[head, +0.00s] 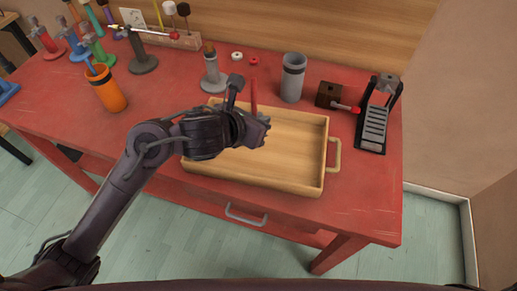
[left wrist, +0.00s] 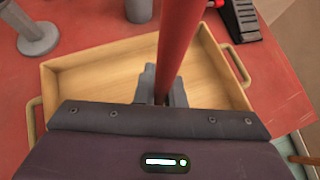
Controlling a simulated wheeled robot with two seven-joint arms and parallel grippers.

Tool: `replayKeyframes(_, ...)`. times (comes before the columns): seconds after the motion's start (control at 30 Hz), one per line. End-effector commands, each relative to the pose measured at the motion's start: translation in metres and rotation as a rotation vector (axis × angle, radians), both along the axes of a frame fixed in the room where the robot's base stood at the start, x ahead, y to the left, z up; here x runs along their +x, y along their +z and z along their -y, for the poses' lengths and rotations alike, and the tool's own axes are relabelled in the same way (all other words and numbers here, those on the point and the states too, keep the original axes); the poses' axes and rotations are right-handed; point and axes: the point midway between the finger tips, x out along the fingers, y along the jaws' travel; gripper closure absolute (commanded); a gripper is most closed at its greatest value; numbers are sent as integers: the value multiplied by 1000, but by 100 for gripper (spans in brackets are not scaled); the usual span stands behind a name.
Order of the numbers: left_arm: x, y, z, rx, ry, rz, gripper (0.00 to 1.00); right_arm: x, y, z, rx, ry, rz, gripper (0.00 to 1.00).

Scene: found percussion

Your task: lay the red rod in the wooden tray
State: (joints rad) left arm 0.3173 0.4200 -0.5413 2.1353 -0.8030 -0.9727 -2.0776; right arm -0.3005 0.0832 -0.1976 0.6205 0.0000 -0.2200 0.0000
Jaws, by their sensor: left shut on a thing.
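The red rod (head: 254,95) is held upright in my left gripper (head: 264,126). In the left wrist view the rod (left wrist: 182,42) rises from between the fingers (left wrist: 163,90), which are shut on it. The wooden tray (head: 328,150) is a shallow, light box with side handles on the red table. My left gripper and the rod are above the tray, over its back left part in the head view. The tray floor (left wrist: 110,75) that shows is bare. The rod's lower end is hidden by the gripper. My right gripper is not in view.
Behind the tray stand a grey cup (head: 292,80) and a grey stand (head: 213,75). A dark block with a red-tipped stick (head: 330,95) and a black pedal (head: 373,125) are at the right. An orange cup (head: 106,90) and several coloured stands are at the left.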

Motion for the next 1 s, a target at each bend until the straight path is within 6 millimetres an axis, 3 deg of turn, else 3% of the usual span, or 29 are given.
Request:
replayKeyframes(0.03,-1,-20,0,0,1,-6,100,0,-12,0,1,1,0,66)
replayKeyframes(0.1,-1,-33,0,-1,0,-5,100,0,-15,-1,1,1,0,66)
replayKeyframes(0.37,0,-56,0,-1,0,-2,100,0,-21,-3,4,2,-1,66)
replayKeyframes(0.6,0,-90,0,-1,0,-2,100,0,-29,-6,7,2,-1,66)
replayKeyframes(1.0,0,-95,0,-1,-1,2,100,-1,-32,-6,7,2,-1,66)
